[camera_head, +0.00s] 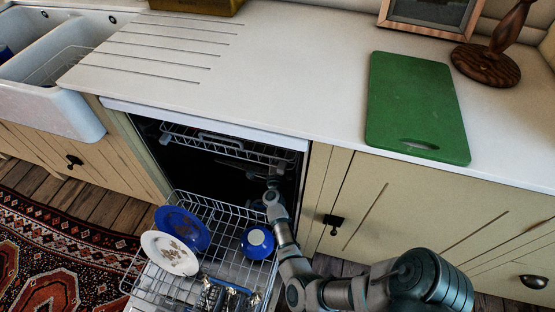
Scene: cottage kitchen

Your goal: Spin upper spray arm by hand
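The open dishwasher (206,119) is under the white counter. Its upper rack (272,150) sits inside near the top. The upper spray arm is hard to make out in the dark space below that rack. My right arm comes in from the lower right, and my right gripper (271,188) reaches into the opening, below the upper rack and above the back of the lower rack (140,284). The gripper is small and dark there, so I cannot tell whether its fingers are open or touch anything. My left gripper is not in view.
The pulled-out lower rack holds a blue plate (183,228), a white plate (168,254), a blue cup or bowl (257,242) and a cutlery basket (222,298). A green board (415,105) lies on the counter above. A sink (45,100) is at left.

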